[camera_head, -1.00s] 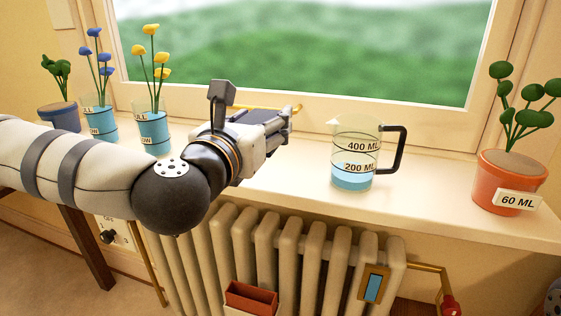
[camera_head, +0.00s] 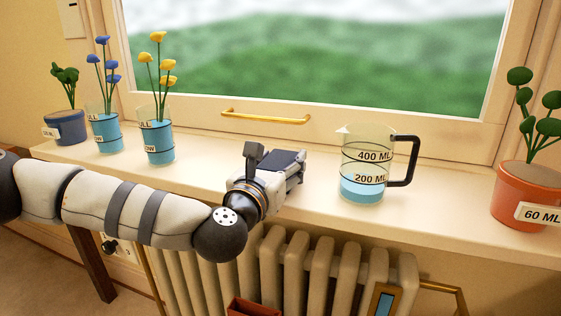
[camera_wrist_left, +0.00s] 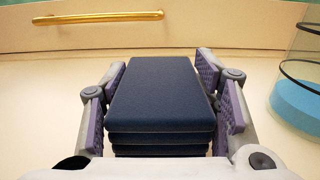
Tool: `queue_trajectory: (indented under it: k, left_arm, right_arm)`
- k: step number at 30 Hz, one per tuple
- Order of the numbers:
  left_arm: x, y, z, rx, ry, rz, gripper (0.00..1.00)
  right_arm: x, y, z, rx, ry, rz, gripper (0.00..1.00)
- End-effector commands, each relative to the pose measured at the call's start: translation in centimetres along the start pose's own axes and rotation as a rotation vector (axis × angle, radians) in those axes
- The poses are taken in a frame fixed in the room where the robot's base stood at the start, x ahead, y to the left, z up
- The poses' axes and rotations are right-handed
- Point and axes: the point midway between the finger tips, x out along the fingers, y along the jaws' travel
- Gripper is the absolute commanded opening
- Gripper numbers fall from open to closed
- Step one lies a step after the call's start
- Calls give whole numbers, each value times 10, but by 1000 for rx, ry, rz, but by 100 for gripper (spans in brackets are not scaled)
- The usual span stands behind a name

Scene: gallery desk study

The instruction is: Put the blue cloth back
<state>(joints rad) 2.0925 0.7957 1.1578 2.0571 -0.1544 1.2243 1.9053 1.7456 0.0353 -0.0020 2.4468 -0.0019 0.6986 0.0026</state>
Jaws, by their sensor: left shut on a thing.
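The blue cloth (camera_wrist_left: 160,95) is dark navy and folded into a thick stack of layers. In the left wrist view it sits between both purple-padded fingers. My left gripper (camera_head: 296,172) is shut on it, low over the windowsill, left of the measuring jug. In the head view only a dark top patch of the cloth (camera_head: 283,161) shows between the fingers. Whether the cloth touches the sill I cannot tell. My right gripper is not in view.
A measuring jug (camera_head: 362,187) with blue water stands on the windowsill (camera_head: 215,177) close to the right. An orange pot (camera_head: 522,190) is farther right. Two flower glasses (camera_head: 157,143) and a blue pot (camera_head: 66,128) stand left. A brass window handle (camera_head: 265,116) is behind; a radiator (camera_head: 290,275) is below.

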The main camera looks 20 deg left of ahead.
Motion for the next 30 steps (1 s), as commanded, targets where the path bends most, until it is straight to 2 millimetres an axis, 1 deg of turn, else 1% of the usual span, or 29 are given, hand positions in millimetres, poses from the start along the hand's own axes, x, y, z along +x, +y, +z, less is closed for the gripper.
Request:
queue_trajectory:
  k: [1,2,3,12,15,17,27,30]
  left_arm:
    - [0,0,-3,0,2,0,59]
    - [0,0,-2,0,2,0,66]
    - [0,0,-2,0,1,0,74]
    - [0,0,-1,0,1,1,74]
    - [-2,0,6,0,-2,0,74]
    - [-11,0,4,-1,1,-1,74]
    - [-91,0,3,-2,3,-1,74]
    - [-108,0,6,1,0,0,74]
  right_arm:
    - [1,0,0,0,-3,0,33]
    - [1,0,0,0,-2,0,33]
    - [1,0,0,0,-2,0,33]
    - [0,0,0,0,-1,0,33]
    - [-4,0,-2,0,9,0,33]
    - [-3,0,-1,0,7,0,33]
    - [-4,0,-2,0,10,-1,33]
    - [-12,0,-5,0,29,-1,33]
